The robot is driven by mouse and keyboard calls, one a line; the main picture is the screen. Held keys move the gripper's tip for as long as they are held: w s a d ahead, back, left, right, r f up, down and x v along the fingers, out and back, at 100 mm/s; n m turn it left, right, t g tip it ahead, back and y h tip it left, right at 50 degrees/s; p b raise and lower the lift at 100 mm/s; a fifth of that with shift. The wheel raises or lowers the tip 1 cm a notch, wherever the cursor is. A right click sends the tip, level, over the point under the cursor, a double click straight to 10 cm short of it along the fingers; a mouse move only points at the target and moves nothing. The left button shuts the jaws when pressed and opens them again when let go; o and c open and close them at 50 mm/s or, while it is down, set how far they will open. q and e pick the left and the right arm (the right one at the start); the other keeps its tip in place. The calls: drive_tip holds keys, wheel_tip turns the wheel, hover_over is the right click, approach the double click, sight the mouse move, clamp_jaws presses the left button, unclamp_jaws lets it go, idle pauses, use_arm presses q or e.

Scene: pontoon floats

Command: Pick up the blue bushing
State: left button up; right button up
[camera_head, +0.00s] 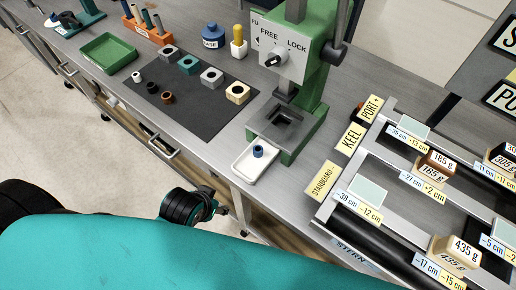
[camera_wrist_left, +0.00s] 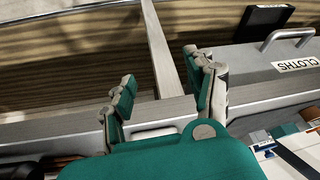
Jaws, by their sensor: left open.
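The blue bushing (camera_head: 258,151) stands upright in a small white tray (camera_head: 246,173) at the front edge of the bench, before the green press (camera_head: 300,85). My left gripper (camera_head: 217,209) is beyond the bench's front edge, to the lower left of the tray and apart from it. In the left wrist view my left gripper (camera_wrist_left: 163,92) has its two fingers spread, with nothing between them. The bushing cannot be made out in that view. My right gripper is not in view.
A dark mat (camera_head: 205,125) left of the press holds several square blocks and small white, black and brown bushings. A green tray (camera_head: 108,52) lies farther left. A metal frame (camera_head: 330,205) with labelled weights stands right of the tray. Drawers (camera_head: 150,135) with handles line the bench front.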

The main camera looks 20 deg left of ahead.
use_arm(q)
drive_tip(key=w+d+r+n+t+y, duration=0.1)
drive_tip(key=w+r+n+t, duration=0.1)
drive_tip(key=w+r+t, duration=0.3)
drive_tip(key=m+t+h, duration=0.1)
drive_tip(key=t+h, duration=0.1)
drive_tip(key=t, duration=0.2)
approach(257, 150)
drive_tip(key=p+x, duration=0.1)
drive_tip(key=x, duration=0.3)
drive_tip(key=shift+r+p, duration=0.1)
drive_tip(key=shift+p, duration=0.25)
drive_tip(key=shift+x, duration=0.8)
drive_tip(key=shift+p+x, duration=0.4)
drive_tip(key=shift+x, duration=1.6)
drive_tip(key=c, duration=1.1)
